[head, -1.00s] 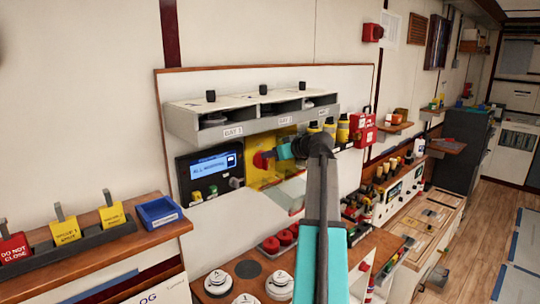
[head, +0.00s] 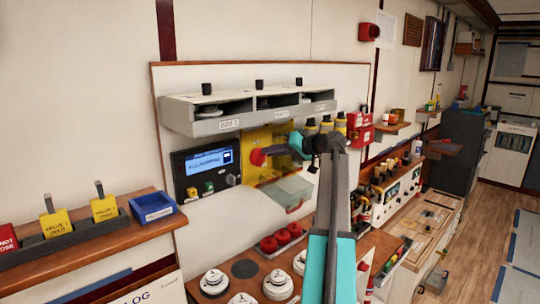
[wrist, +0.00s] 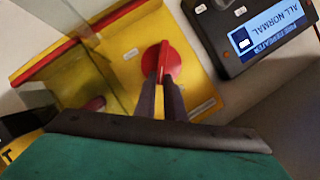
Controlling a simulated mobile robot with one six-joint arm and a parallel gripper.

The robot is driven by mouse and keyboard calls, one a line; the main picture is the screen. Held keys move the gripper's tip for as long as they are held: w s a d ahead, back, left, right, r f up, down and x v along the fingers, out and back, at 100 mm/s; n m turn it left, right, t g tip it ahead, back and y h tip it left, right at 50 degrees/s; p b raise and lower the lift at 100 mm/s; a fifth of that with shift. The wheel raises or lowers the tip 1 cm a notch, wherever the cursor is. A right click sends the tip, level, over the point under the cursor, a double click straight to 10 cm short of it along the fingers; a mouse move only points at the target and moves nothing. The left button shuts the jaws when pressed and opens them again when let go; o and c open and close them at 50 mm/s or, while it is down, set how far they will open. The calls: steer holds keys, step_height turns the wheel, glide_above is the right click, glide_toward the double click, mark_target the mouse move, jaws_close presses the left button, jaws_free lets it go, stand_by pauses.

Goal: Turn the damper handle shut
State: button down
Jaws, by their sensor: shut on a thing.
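The red handle (head: 257,157), which I take to be the damper handle, is mounted on a yellow panel (head: 262,139) on the wall board. In the wrist view the handle (wrist: 161,62) is an upright red lever on a round red base, on the yellow plate (wrist: 191,88). My gripper (wrist: 162,80) is shut on the lever, with its two dark fingers close together at its lower end. In the head view my gripper (head: 270,153) reaches the handle from the right. The fingers hide part of the lever.
A clear flap (head: 288,190) stands out below the panel. Left is a dark unit with a blue screen (head: 210,163) reading ALL NORMAL. A grey shelf (head: 250,115) juts out above. Yellow-topped cylinders (head: 326,124) and a red box (head: 360,128) are to the right.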

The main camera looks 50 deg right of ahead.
steer(key=m+y, duration=0.1)
steer(key=m, duration=0.1)
steer(key=d+f+m+t+y+b, duration=0.1)
steer(key=m, duration=0.1)
steer(key=shift+f, duration=0.2)
stand_by(0.3)
steer(key=c, duration=1.8)
jaws_free()
steer(key=shift+c, duration=0.2)
steer(key=shift+s, duration=0.1)
steer(key=b+v, duration=0.3)
steer(key=v, duration=1)
steer(key=shift+s+b, duration=0.35)
steer(key=shift+s, duration=0.05)
steer(key=shift+o, duration=0.2)
steer(key=shift+d+f, duration=0.1)
steer(key=shift+d, duration=0.05)
